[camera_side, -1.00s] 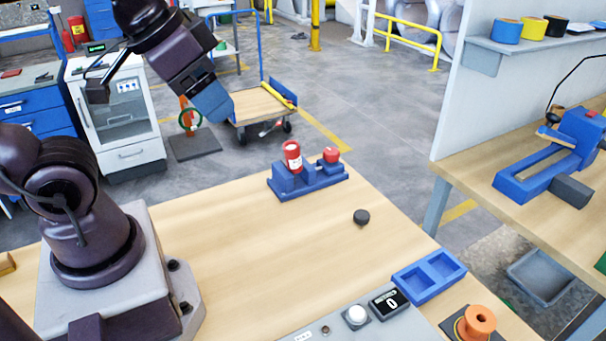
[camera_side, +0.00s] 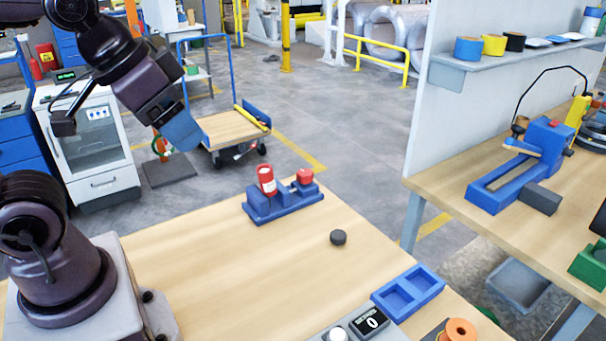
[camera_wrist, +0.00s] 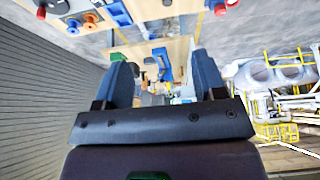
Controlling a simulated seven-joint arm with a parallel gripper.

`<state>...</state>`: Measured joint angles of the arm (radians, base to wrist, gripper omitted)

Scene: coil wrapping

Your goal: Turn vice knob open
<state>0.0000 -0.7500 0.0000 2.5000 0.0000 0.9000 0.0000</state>
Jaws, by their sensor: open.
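The blue vice (camera_side: 285,205) stands at the far edge of the wooden table in the side view. A red knob (camera_side: 305,176) sits at its right end. A red cylinder with a pale label (camera_side: 266,180) stands upright at the vice's left part; I cannot tell how it is held. My gripper (camera_side: 182,135) hangs in the air to the left of the vice and higher, apart from it. Its two blue fingers are spread and empty in the wrist view (camera_wrist: 162,75). I cannot surely pick out the vice or knob in the wrist view.
A black puck (camera_side: 338,237), a blue two-compartment tray (camera_side: 408,291), a counter display (camera_side: 371,322) and an orange spool (camera_side: 460,331) lie toward the table's front right. The middle of the table (camera_side: 220,265) is clear. A second bench (camera_side: 440,185) stands at right.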

